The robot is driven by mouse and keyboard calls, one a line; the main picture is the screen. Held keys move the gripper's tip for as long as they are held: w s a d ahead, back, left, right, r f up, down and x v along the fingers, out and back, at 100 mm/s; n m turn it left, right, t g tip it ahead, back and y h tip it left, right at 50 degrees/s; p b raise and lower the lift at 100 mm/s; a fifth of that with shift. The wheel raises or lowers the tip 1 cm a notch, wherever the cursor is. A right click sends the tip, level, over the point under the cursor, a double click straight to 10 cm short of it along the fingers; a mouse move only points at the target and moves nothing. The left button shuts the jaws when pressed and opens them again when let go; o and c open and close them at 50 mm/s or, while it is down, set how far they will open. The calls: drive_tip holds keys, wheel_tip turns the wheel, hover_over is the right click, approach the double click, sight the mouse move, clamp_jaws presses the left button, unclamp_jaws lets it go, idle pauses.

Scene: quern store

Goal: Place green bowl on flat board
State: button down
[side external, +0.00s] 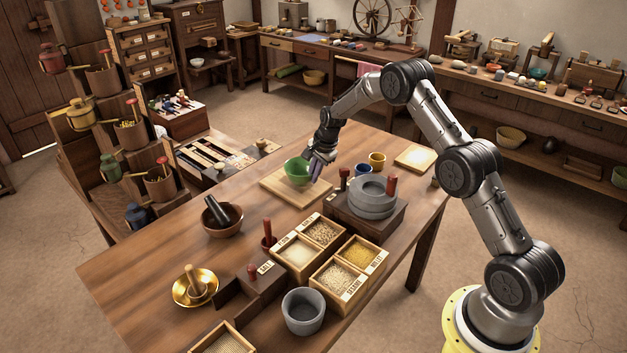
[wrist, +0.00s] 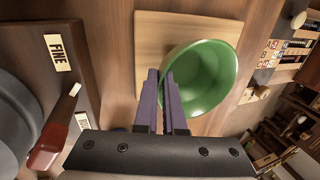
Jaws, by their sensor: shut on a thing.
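The green bowl (side external: 297,171) is upright over the flat wooden board (side external: 272,192) on the table. In the wrist view the green bowl (wrist: 205,78) overlaps the right part of the board (wrist: 150,60). My gripper (side external: 316,172) is at the bowl's right side in the side view. In the wrist view my gripper's purple fingers (wrist: 162,90) are shut on the near rim of the bowl. I cannot tell whether the bowl's base touches the board.
A grey stone quern (side external: 372,196) on a wooden base stands right of the board. Divided grain boxes (side external: 325,232) lie in front. A brown mortar (side external: 221,220) stands left.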

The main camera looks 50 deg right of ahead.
drive_tip(key=shift+f, duration=0.9)
drive_tip(key=c, duration=1.5)
unclamp_jaws()
drive_tip(key=shift+f, duration=0.2)
drive_tip(key=o, duration=0.5)
